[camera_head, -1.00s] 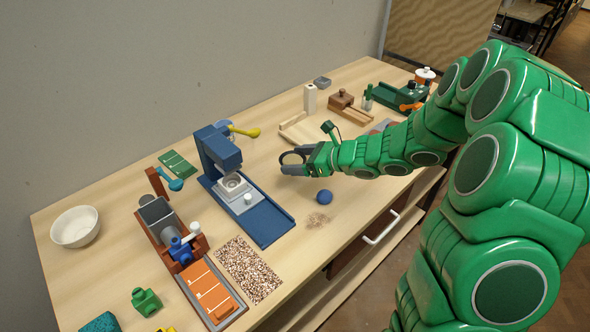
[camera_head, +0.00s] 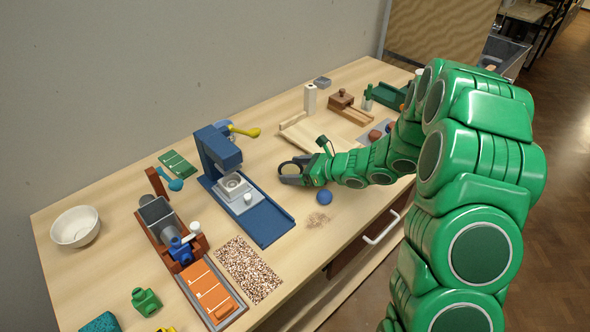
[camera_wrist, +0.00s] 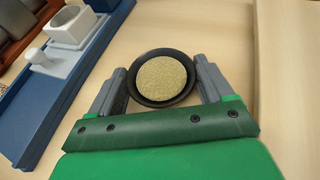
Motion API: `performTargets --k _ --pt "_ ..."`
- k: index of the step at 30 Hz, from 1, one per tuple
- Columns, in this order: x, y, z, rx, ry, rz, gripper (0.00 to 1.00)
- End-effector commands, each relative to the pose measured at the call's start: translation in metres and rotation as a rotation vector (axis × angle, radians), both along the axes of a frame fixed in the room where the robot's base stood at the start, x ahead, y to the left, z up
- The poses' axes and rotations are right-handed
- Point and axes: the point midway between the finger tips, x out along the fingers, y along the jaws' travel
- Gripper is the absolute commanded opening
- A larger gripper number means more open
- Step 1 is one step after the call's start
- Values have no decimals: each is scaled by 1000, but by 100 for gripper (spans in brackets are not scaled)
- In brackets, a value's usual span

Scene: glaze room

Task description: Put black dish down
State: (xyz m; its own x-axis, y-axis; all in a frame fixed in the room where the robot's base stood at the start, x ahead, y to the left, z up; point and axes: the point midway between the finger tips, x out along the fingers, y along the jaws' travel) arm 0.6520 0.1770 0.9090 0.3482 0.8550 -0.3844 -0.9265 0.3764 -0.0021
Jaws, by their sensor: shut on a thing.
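The black dish (camera_wrist: 136,92) is round with a speckled tan inside. In the wrist view it sits between the two grey fingers of my gripper (camera_wrist: 161,90), which touch it on both sides. In the head view my gripper (camera_head: 292,172) is over the middle of the table, right of the blue press, and the dark rim of the dish shows at its fingertips. The dish looks level. I cannot tell whether its underside touches the table.
The blue press (camera_head: 262,222) stands left of my gripper. A blue ball (camera_head: 325,194) and a brown crumb patch (camera_head: 318,220) lie in front. A wooden tray (camera_head: 297,122) is behind. A speckled mat (camera_head: 248,270) and a white bowl (camera_head: 75,227) are farther left.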

Motion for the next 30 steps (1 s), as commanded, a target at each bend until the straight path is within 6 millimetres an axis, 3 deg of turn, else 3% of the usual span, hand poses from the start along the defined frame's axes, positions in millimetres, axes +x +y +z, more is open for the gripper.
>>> performTargets --k 11,12,13,25,30 --pt "0 0 -3 2 0 0 41" --pt "0 0 -3 2 0 -1 87" --pt "0 0 -3 2 0 0 91" --pt "0 0 0 1 -1 0 91" --pt "-6 -20 9 3 -2 -4 91"
